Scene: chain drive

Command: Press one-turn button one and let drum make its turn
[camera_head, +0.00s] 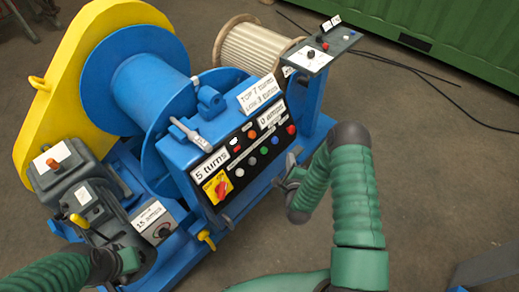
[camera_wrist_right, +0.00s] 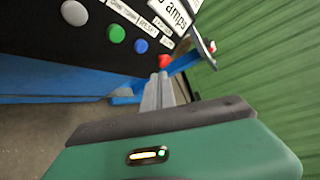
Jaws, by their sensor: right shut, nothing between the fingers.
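The blue drum (camera_head: 150,88) stands beside the yellow chain guard (camera_head: 85,55). The black control panel (camera_head: 225,165) carries a row of buttons: white (camera_head: 239,172), grey, green (camera_head: 264,149), blue (camera_head: 276,138) and red (camera_head: 291,129). Small labels sit by the buttons; I cannot read which one is one-turn. My right gripper (camera_head: 291,163) is shut and empty, in front of the panel's right end. In the right wrist view its fingertips (camera_wrist_right: 159,77) show just below the red button (camera_wrist_right: 164,62); contact cannot be told. My left gripper (camera_head: 125,262) is low at the left, its fingers unclear.
A yellow-and-red rotary switch (camera_head: 216,187) sits at the panel's left end. A grey box with a lever (camera_head: 85,198) stands at front left. A pale rope spool (camera_head: 250,50) and a small console (camera_head: 320,52) are behind. Floor at right is mostly clear.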

